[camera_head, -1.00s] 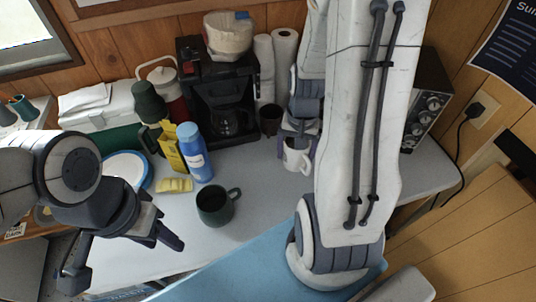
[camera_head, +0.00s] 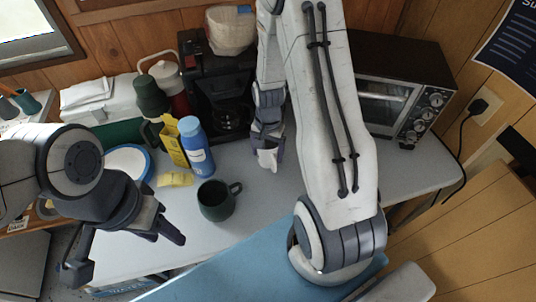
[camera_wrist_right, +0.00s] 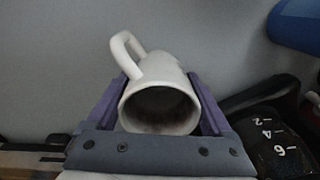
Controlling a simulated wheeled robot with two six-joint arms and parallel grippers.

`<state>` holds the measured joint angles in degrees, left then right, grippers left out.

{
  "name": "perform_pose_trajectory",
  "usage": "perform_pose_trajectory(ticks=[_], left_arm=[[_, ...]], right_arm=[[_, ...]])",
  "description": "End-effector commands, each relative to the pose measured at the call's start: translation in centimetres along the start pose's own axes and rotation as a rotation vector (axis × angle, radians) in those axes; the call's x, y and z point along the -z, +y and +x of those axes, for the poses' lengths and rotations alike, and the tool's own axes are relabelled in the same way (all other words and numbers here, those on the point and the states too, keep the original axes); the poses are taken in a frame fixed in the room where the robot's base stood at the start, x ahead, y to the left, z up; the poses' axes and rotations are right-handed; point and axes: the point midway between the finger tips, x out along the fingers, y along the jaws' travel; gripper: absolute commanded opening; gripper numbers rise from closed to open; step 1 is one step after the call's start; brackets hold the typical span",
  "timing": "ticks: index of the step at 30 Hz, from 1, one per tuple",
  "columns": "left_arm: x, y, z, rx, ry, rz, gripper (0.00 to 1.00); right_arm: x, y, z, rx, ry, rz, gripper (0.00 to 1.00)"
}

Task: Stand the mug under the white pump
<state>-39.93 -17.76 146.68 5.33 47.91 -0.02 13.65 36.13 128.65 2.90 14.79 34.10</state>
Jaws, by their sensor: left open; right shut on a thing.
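My right gripper (camera_wrist_right: 160,86) is shut on a white mug (camera_wrist_right: 160,108). In the right wrist view its purple fingers press both sides, the open mouth faces the camera and the handle points up and left. In the head view the mug (camera_head: 268,159) is mostly hidden by the gripper, right of the blue bottle; its height above the table is unclear. A red container with a white top and handle (camera_head: 163,71) stands at the back left, partly behind a dark green container (camera_head: 150,95); I cannot tell a pump spout. My left gripper (camera_head: 128,258) is open and empty at front left.
A dark green mug (camera_head: 216,203) stands mid-table. A coffee maker (camera_head: 213,85) is behind, a toaster oven (camera_head: 405,90) at right. The table right of the green mug is partly clear.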

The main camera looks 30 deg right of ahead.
Motion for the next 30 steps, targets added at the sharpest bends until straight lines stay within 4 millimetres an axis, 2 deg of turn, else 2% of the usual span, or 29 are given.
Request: perform_pose_trajectory(ticks=[1, 4, 16, 17, 18, 25, 30], left_arm=[[0.0, 0.0, 0.0, 0.000, 0.000, 0.000, 0.50], [0.0, 0.0, 0.0, 0.000, 0.000, 0.000, 0.50], [0.0, 0.0, 0.3, 0.000, 0.000, 0.000, 0.50], [0.0, 0.0, 0.2, 0.000, 0.000, 0.000, 0.50], [0.0, 0.0, 0.2, 0.000, 0.000, 0.000, 0.50], [0.0, 0.0, 0.1, 0.000, 0.000, 0.000, 0.50], [0.0, 0.0, -0.1, 0.000, 0.000, 0.000, 0.50]], right_arm=[[0.0, 0.1, 0.8, -0.001, -0.002, 0.000, 0.09], [0.1, 0.1, 1.7, 0.000, 0.000, 0.000, 0.09], [0.1, 0.1, 2.3, 0.001, 0.001, 0.000, 0.09], [0.0, 0.1, 2.2, 0.000, 0.001, 0.000, 0.93], [0.0, 0.1, 2.2, 0.000, 0.001, 0.000, 1.00], [0.0, 0.1, 2.0, 0.001, 0.001, 0.000, 1.00], [0.1, 0.0, 0.4, 0.003, 0.004, -0.001, 1.00]])
